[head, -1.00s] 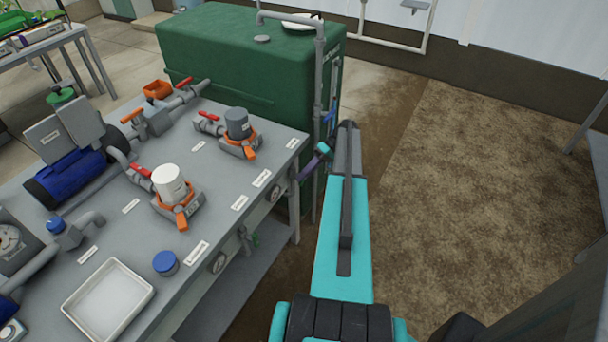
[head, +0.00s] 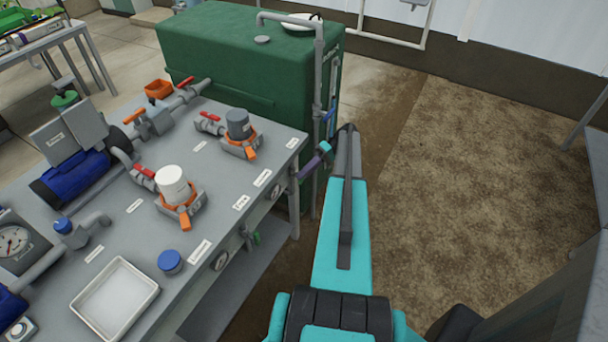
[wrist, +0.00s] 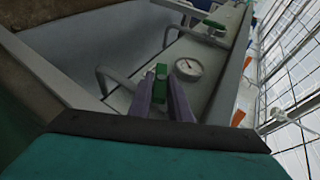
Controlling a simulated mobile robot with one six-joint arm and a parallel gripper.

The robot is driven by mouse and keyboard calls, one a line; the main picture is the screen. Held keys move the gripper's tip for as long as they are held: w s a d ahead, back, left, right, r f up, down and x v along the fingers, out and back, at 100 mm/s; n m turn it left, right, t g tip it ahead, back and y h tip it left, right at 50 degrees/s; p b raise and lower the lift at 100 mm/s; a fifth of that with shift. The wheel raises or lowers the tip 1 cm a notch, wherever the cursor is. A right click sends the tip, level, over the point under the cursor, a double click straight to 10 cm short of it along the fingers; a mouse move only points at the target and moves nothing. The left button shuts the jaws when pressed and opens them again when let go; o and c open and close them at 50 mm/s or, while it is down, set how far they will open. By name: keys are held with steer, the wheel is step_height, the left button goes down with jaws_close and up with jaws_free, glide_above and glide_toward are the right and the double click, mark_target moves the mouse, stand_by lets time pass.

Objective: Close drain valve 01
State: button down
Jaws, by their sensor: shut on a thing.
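My gripper shows in the wrist view (wrist: 162,97) as two purple-grey fingers. They are shut on a green valve handle (wrist: 161,72) beside a round white gauge (wrist: 188,67) on the bench front. In the head view my gripper (head: 309,167) is small, at the bench's right front corner, partly behind my teal arm. The handle in the jaws is not clear there. A second green handle (wrist: 214,24) sits farther along in the wrist view. No valve number is readable, and whether the held valve is open or closed cannot be told.
The grey bench (head: 130,235) carries a white tray (head: 114,299), a blue cap (head: 170,262) and orange-handled fittings around white and grey cups. A green tank (head: 245,60) with a grey standpipe (head: 319,90) stands close behind my gripper. The brown floor (head: 470,190) at right is clear.

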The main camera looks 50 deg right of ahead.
steer(key=c, duration=1.7)
jaws_free()
steer(key=shift+r, duration=0.15)
step_height(320, 180, up, 4)
steer(key=p, duration=0.4)
steer(key=o, duration=0.7)
steer(key=s+a, duration=0.3)
steer(key=shift+s+b, duration=0.1)
steer(key=shift+b, duration=0.2)
steer(key=shift+s+a+r, duration=0.15)
steer(key=shift+s+a, duration=0.7)
steer(key=shift+s, duration=0.2)
steer(key=c, duration=0.7)
steer(key=shift+s+a+r, duration=0.1)
steer(key=shift+s+a, duration=1.35)
steer(key=shift+s, duration=0.25)
steer(key=shift+s+a+r, duration=0.1)
steer(key=shift+s+a, duration=1.3)
steer(key=shift+s, duration=0.3)
